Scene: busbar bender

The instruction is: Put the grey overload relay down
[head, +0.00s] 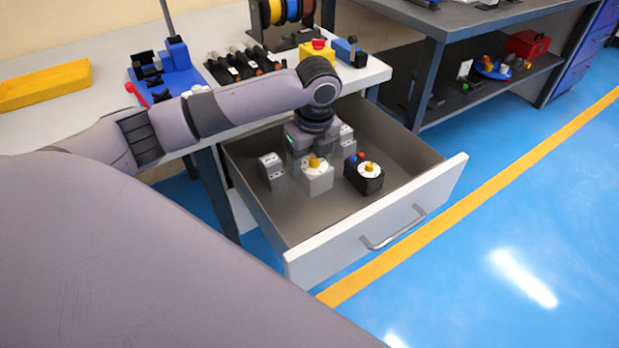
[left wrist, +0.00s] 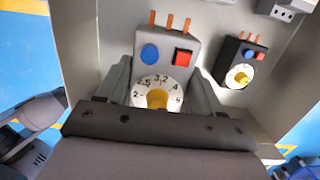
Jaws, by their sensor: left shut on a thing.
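The grey overload relay (head: 318,180) is in the open drawer, with a yellow knob on top. My left gripper (head: 309,158) comes down from above and is shut on it. In the left wrist view the relay (left wrist: 166,52) sits between both fingers, showing a white numbered dial, a blue button, a red button and copper prongs. It looks upright; I cannot tell whether its underside touches the drawer floor. A black overload relay (head: 364,178) stands just to its right, apart from it, and also shows in the left wrist view (left wrist: 240,65). My right gripper is out of view.
The drawer (head: 405,215) is pulled out. A small light-grey module (head: 271,171) stands left of the held relay, and another (head: 347,139) stands behind it. The bench top (head: 217,115) is above the drawer's rear.

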